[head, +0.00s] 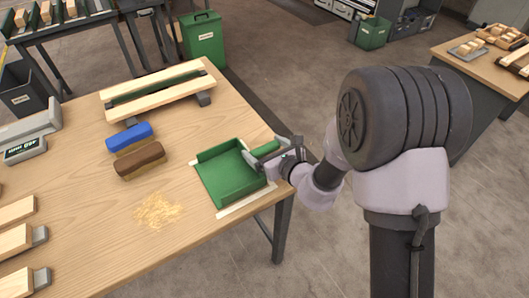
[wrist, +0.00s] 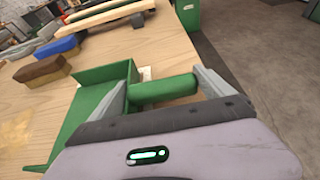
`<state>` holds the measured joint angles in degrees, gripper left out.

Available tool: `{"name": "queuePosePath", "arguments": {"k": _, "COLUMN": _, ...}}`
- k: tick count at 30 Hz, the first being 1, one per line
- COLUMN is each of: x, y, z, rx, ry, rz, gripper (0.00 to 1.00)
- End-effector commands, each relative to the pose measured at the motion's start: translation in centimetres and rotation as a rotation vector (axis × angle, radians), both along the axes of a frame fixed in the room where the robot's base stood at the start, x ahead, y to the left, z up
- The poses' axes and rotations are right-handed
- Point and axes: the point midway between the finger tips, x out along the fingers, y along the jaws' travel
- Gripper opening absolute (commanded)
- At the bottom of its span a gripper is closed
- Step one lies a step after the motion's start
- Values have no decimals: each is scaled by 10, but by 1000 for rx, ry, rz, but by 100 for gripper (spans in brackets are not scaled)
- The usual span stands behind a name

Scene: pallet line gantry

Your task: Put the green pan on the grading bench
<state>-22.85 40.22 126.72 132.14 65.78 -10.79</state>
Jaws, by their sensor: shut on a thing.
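The green pan (head: 225,178) is a dustpan with raised walls and a round green handle. It rests at the right edge of the wooden grading bench (head: 85,115), over a pale outlined patch. My gripper (head: 270,160) is at the pan's handle side, with its fingers around the handle (wrist: 163,89). In the wrist view the gripper (wrist: 160,92) has one finger on each side of the handle, shut on it. The pan's tray also shows in the wrist view (wrist: 85,115), partly hidden by my gripper. Any gap between pan and bench cannot be told.
A blue brush (head: 130,134) and a brown brush (head: 139,160) lie left of the pan. Pale shavings (head: 158,210) lie in front. A slatted wooden piece (head: 155,85) lies behind. A scale (head: 25,148) and wood blocks stand at left. A green bin (head: 203,40) is on the floor.

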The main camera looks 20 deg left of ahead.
Motion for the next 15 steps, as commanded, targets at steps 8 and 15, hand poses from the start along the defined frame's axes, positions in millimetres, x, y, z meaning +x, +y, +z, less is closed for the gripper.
{"name": "queuePosePath", "arguments": {"k": 8, "x": 0, "y": 0, "z": -2, "rx": -2, "ry": -1, "rz": 1, "gripper": 24}}
{"name": "queuePosePath", "arguments": {"k": 15, "x": -1, "y": 0, "z": -1, "rx": -2, "ry": 0, "rz": 2, "gripper": 100}}
